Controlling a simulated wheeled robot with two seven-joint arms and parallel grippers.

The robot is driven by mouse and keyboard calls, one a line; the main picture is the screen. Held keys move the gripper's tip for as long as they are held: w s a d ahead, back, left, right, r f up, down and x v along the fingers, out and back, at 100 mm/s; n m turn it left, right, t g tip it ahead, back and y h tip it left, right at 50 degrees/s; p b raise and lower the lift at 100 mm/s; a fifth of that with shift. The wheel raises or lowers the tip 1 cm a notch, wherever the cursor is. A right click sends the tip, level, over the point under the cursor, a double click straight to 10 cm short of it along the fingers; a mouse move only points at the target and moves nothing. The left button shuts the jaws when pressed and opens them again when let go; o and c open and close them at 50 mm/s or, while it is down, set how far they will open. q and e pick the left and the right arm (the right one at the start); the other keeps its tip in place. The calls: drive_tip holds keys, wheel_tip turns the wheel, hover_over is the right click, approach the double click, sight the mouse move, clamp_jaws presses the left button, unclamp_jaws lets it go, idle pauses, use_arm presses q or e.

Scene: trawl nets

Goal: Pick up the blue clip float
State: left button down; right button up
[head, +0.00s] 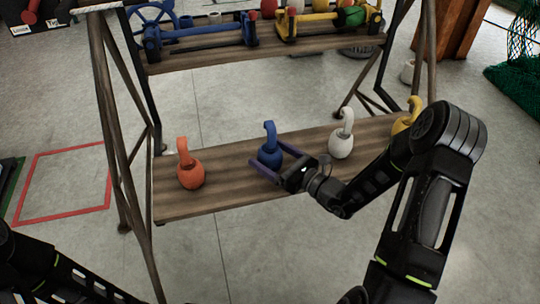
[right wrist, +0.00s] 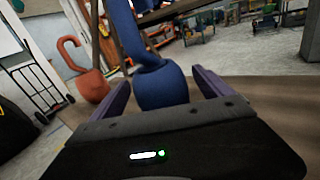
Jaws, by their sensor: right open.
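The blue clip float (head: 270,154) stands upright on the lower wooden shelf (head: 235,192), its hook pointing up. My right gripper (head: 274,161) is open at the float, with its purple fingers reaching toward it from the front right. In the right wrist view the blue float (right wrist: 160,85) stands between the two spread fingers (right wrist: 163,90), with no clear contact. My left arm shows at the lower left of the head view, but its gripper is out of view.
An orange float (head: 190,172) stands left of the blue one. A white float (head: 342,140) and a partly hidden yellow float (head: 402,125) stand to the right. An upper shelf (head: 220,62) with blue and yellow winch-like items is behind. Slanted frame posts flank the shelves.

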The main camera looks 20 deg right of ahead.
drive_tip(key=x, duration=0.2)
drive_tip(key=shift+w+a, duration=0.15)
drive_tip(key=shift+w, duration=0.15)
idle(0.3)
drive_tip(key=c, duration=1.5)
drive_tip(key=shift+r, duration=0.1)
wheel_tip(320, 180, up, 10)
drive_tip(key=shift+f+p, duration=0.1)
drive_tip(key=shift+p, duration=1.05)
